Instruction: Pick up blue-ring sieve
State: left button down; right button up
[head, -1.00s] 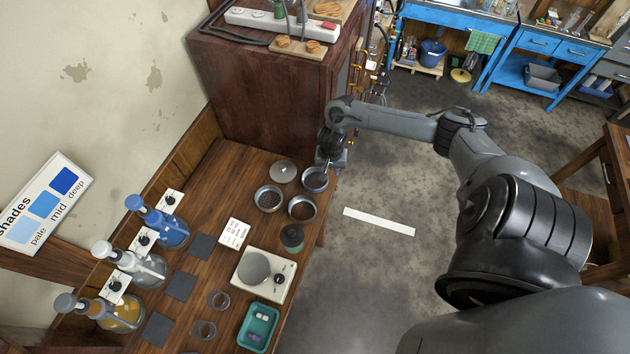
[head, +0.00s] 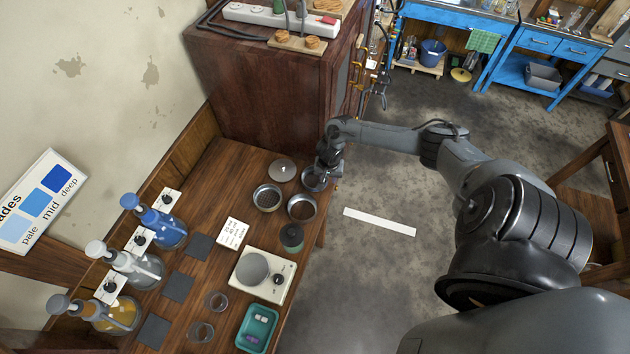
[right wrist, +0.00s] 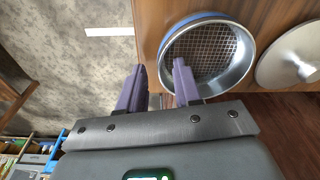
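The blue-ring sieve (right wrist: 211,51) is a round metal pan with a wire mesh and a blue band along its outer rim. It stands on the wooden bench near the right edge; in the head view it (head: 311,183) is partly covered by my right gripper (head: 324,176). In the right wrist view my right gripper (right wrist: 159,65) is open, with its two purple fingers apart. One finger overlaps the near rim and mesh; the other is outside the ring. I cannot tell whether either touches it. My left gripper is not in view.
Two similar sieves, one left (head: 267,198) and one nearer (head: 301,207), stand close by. A flat metal lid (head: 282,170) lies behind them. A dark cabinet (head: 265,100) rises behind the bench. A green-topped jar (head: 291,236) and a scale (head: 263,273) stand nearer.

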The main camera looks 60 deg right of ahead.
grip_shut()
dwell(0.5)
jog(key=shift+r, duration=0.45)
notch_tip(320, 180, up, 4)
jog(key=shift+f+p, duration=0.15)
jog(key=shift+p, duration=0.45)
jog(key=s+d+r+p, duration=0.2)
jog(key=s+r, duration=0.4)
jog(key=s, duration=0.5)
jog(key=shift+s+d+r+p, duration=0.15)
jog(key=shift+d+r+p, duration=0.1)
jog(key=shift+p, duration=0.5)
